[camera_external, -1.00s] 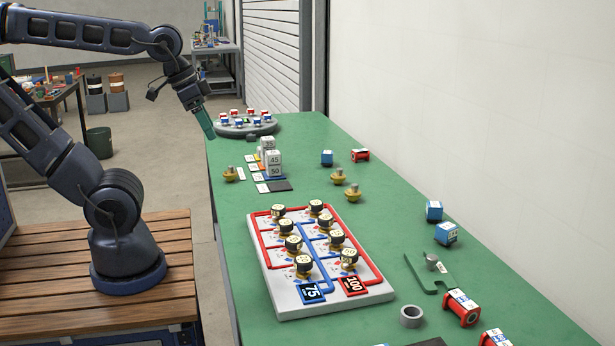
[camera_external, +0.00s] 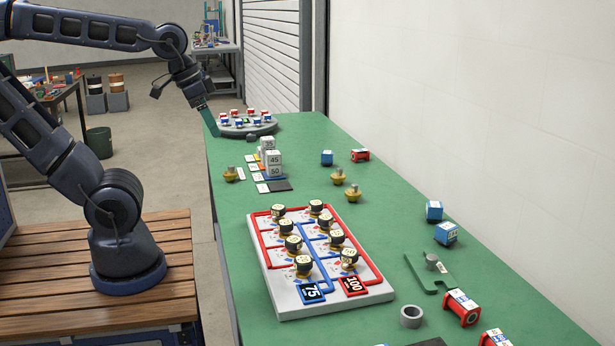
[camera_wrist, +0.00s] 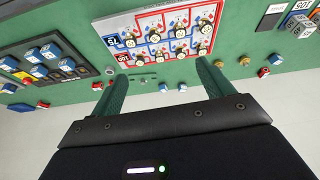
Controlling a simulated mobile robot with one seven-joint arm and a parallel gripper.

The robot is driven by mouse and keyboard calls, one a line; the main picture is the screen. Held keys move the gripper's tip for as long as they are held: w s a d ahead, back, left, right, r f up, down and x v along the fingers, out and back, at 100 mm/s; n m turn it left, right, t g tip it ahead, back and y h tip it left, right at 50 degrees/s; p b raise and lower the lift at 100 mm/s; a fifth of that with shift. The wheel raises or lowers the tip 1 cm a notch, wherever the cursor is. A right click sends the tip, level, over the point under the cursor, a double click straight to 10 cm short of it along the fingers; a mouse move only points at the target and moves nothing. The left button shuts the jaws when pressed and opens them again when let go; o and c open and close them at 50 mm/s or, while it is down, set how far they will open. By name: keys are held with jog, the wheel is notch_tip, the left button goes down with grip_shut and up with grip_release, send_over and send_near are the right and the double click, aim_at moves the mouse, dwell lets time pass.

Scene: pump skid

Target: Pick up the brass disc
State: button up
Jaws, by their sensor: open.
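Three loose brass discs with a small stub on top stand on the green table: one at the left edge (camera_external: 230,174) and two near the middle (camera_external: 338,177), (camera_external: 353,193). Brass pieces also show right of centre in the wrist view (camera_wrist: 263,72). I cannot tell which one the task names. My gripper (camera_external: 210,124) is above the table's far left edge, by the round grey turntable and apart from every disc. In the wrist view its two green fingers (camera_wrist: 162,70) are spread, with nothing between them.
A white board (camera_external: 284,301) with red and blue lines and several black-topped knobs fills the near table. A round grey turntable (camera_external: 246,131) with small blocks is at the far end. Numbered blocks (camera_external: 274,163) stand beside the left disc. Red and blue parts line the right side.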

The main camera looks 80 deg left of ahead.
jog(key=w+a+f+n+g, duration=0.1)
jog(key=w+a+n, duration=0.4)
jog(key=w+a, duration=0.4)
jog(key=w+a+f+n+g, duration=0.1)
jog(key=w+a+n, duration=0.4)
jog(key=a, duration=0.6)
jog(key=n+g, duration=0.3)
jog(key=n, duration=0.9)
send_over(221, 167)
notch_tip(221, 167, down, 22)
jog(key=shift+w+a+f, duration=0.15)
jog(key=shift+a+f, duration=0.2)
jog(key=shift+a, duration=0.25)
jog(key=shift+f, duration=0.3)
notch_tip(221, 167, down, 10)
jog(key=shift+d+f, duration=0.1)
jog(key=c, duration=1.1)
